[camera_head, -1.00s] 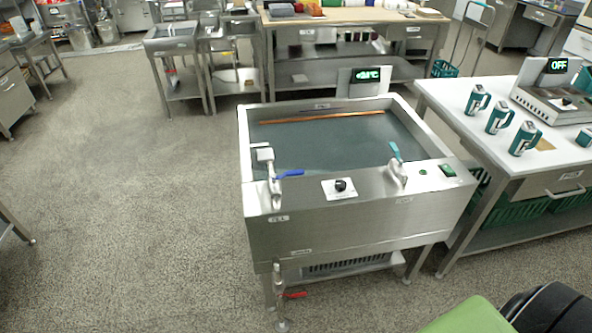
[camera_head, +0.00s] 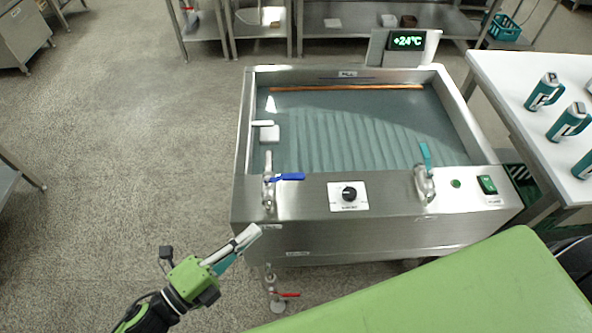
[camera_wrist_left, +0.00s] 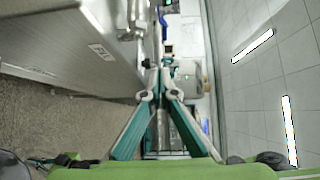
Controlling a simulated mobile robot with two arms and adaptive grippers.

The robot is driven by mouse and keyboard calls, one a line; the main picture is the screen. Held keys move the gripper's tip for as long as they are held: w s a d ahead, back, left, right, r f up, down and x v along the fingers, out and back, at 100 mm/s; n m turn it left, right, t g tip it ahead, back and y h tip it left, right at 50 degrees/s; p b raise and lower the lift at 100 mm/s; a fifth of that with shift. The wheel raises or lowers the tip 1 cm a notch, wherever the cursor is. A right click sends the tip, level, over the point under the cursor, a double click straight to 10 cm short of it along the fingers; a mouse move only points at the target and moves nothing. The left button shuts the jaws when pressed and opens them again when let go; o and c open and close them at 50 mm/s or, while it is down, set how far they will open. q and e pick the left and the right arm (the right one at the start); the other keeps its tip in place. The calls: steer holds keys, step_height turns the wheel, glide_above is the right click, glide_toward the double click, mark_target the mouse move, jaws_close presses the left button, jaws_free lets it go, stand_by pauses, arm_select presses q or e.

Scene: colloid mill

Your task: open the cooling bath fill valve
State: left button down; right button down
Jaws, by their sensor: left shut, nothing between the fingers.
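The cooling bath (camera_head: 300,235) is a steel tank of water. Its fill valve (camera_head: 268,195) stands on the front-left rim, with a blue lever (camera_head: 288,177) pointing right in the head view. In the left wrist view the blue lever (camera_wrist_left: 163,25) is at the top, beside the valve body (camera_wrist_left: 136,18); a FILL label (camera_wrist_left: 101,51) is on the steel panel. My left gripper (camera_head: 250,234) is shut and empty, in front of the bath's front-left corner and apart from the lever. It also shows in the left wrist view (camera_wrist_left: 158,68). My right gripper is not in view.
A dial (camera_head: 348,194) and a second valve with a teal lever (camera_head: 425,156) are on the rim to the right. A display (camera_head: 407,41) reads +24°C. A drain valve with a red lever (camera_head: 287,294) is low in front.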

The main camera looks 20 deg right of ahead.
arm_select(q)
glide_toward(299, 180)
steer(key=s+d, duration=0.1)
steer(key=d, duration=0.3)
steer(key=w, duration=0.1)
steer(key=w+d+b, duration=0.1)
steer(key=w, duration=0.1)
steer(key=shift+f+m+g, duration=0.1)
steer(key=shift+m+g, duration=0.2)
steer(key=shift+w, duration=0.4)
